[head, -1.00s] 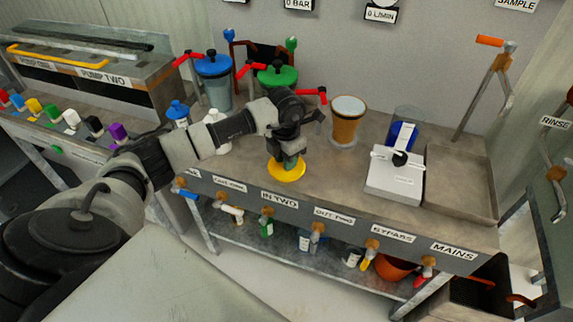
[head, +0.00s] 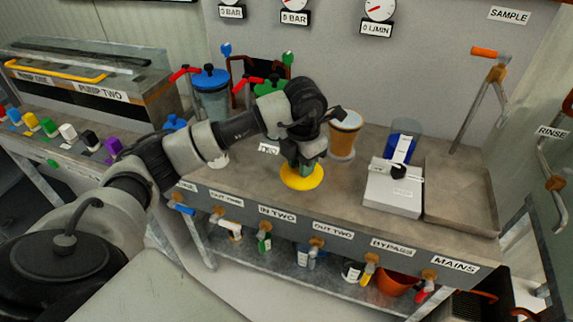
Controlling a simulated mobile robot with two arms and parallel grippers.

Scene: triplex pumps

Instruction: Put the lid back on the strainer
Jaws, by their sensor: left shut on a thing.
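My left gripper (head: 304,160) is shut on a yellow lid (head: 301,178), a round disc held below the fingers over the front part of the bench. The open amber strainer (head: 342,142) stands behind and to the right of the lid, with its pale round top uncovered. The lid is apart from the strainer. The arm partly covers the view just left of the strainer. My right gripper is not in view.
A blue-lidded strainer (head: 211,92) and a green-lidded one (head: 271,87) stand at the back left, the green one partly behind my arm. A white device (head: 393,190) and a shallow metal tray (head: 462,190) are to the right. Labelled valves line the bench front.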

